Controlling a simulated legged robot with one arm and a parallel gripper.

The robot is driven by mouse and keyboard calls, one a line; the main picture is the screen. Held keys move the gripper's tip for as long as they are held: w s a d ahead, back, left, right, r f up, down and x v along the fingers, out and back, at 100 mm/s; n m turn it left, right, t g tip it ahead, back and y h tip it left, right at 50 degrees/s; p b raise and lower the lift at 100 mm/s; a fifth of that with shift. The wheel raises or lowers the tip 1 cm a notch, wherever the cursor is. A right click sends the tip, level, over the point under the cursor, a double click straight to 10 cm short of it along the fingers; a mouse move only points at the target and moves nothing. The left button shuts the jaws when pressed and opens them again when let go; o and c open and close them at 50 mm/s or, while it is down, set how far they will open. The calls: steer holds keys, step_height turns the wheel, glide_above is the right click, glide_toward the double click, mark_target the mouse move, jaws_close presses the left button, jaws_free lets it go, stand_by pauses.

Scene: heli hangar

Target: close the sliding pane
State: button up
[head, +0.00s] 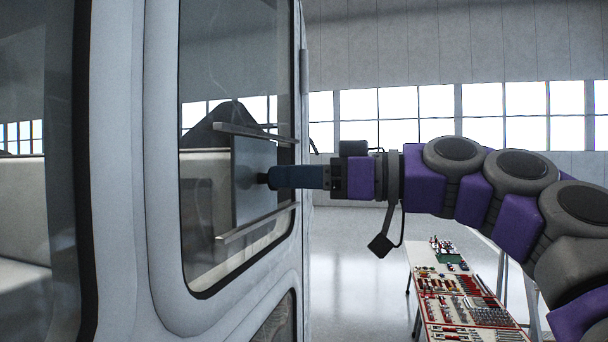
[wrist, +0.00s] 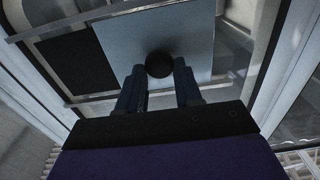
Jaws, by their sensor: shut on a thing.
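The sliding pane (head: 248,185) is a flat pale grey panel in the window of a white vehicle door, between an upper rail (head: 248,131) and a lower rail (head: 250,224). It also shows in the wrist view (wrist: 120,48), with a dark patch (wrist: 68,62) beside it on the left. A round black knob (wrist: 159,64) sticks out of the pane. My gripper (head: 271,178) reaches in from the right and is shut on the knob. Its two fingers (wrist: 159,82) flank the knob in the wrist view. In the head view the fingers hide most of the knob.
The white door frame (head: 160,150) stands close at the left. A table (head: 462,310) covered with tools stands at the lower right, below my arm. The shiny hangar floor (head: 355,260) between door and table is clear. Bright windows (head: 400,103) line the far wall.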

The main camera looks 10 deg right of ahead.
jaws_close()
